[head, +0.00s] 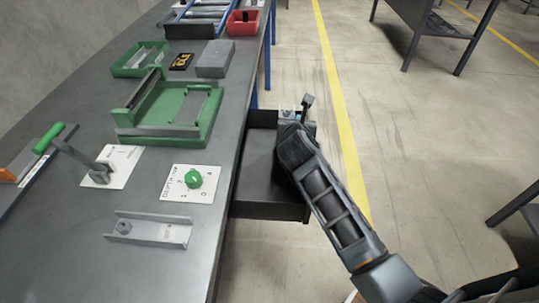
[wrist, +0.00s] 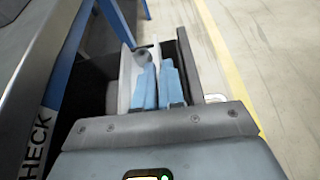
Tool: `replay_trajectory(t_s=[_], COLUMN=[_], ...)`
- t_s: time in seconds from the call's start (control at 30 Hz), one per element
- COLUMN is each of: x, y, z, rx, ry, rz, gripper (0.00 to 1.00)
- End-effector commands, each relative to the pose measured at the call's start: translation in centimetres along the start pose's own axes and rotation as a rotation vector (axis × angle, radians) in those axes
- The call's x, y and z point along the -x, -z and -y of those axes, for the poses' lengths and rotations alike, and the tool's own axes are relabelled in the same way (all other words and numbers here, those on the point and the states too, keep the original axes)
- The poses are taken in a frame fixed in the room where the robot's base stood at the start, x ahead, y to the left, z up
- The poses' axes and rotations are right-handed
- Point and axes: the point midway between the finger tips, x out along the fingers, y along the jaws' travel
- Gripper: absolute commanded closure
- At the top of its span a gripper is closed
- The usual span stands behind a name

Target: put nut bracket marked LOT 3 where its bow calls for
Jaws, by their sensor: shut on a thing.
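My gripper (wrist: 156,72) is down in the open drawer, its blue fingers shut on a light-grey channel-shaped nut bracket (wrist: 125,82). A round grey nut (wrist: 142,56) shows at the bracket's far end. In the head view, my gripper (head: 291,124) is at the drawer's far end and my arm hides most of the bracket. No LOT mark or bow can be read on it. The drawer (head: 262,190) is dark and stands out from the bench's right side. Another nut bracket (head: 150,231) lies at the bench's near end, its small label too small to read.
On the bench (head: 85,225) are a green fixture (head: 205,128) holding a grey piece, a dial card (head: 175,190), a lever on a white plate (head: 122,160), a green tray (head: 121,68), a grey block (head: 215,58) and a red bin (head: 236,28).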

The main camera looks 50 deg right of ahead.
Motion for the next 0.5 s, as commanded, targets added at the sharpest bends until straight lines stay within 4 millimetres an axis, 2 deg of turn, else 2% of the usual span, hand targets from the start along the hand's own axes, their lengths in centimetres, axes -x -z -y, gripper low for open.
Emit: replay_trajectory(t_s=[0.03,0.2,0.33,0.5], x=[0.3,1.2,1.7,1.7], y=[1.1,3.6,4.7,5.4], z=[-1.1,-3.6,-4.8,-5.2], rx=[0.004,0.003,0.001,-0.001], ry=[-0.005,-0.004,-0.001,0.0], rz=[-0.001,0.0,0.001,0.001], gripper=[1.0,1.0,1.0,1.0])
